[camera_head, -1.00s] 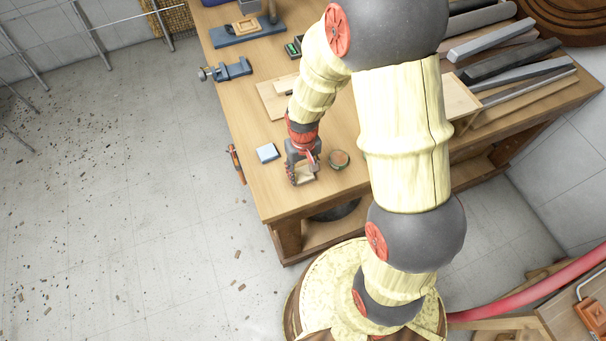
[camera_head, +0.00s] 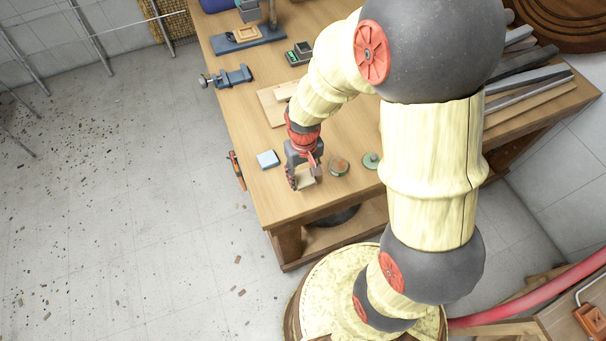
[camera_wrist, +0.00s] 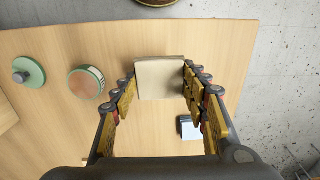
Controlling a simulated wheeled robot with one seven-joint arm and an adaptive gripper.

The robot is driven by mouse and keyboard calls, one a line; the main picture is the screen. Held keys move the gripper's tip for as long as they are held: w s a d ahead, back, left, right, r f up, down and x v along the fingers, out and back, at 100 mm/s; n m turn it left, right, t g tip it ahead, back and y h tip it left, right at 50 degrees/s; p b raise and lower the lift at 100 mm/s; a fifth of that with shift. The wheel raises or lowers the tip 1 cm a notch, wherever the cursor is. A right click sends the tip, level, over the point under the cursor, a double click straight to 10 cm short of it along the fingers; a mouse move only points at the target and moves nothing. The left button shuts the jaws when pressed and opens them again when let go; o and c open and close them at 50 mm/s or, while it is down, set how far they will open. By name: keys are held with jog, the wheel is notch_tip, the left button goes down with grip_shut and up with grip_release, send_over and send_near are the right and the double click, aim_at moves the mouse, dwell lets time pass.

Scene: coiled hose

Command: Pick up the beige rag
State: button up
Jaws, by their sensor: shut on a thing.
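The beige rag (camera_wrist: 160,78) looks like a small folded square block. In the wrist view it sits between the two fingertips of my gripper (camera_wrist: 161,84), with a finger against each side. In the head view my gripper (camera_head: 303,172) points down near the table's front left corner, and the rag (camera_head: 306,181) shows at its tips, partly hidden by the fingers. I cannot tell for sure how far the rag is above the tabletop.
The wooden table (camera_head: 285,213) has a light blue block (camera_head: 268,159) left of my gripper. A blue vise (camera_head: 232,76) and a wooden board (camera_head: 271,105) lie farther back.

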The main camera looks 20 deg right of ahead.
jog(key=s+a+r+p, duration=0.1)
jog(key=s+a+r, duration=0.2)
jog(key=s+r, duration=0.4)
jog(key=s, duration=0.4)
jog(key=shift+s+a+r, duration=0.2)
jog(key=shift+a+r, duration=0.05)
jog(key=o, duration=0.5)
jog(key=c, duration=0.4)
jog(key=shift+c, duration=0.3)
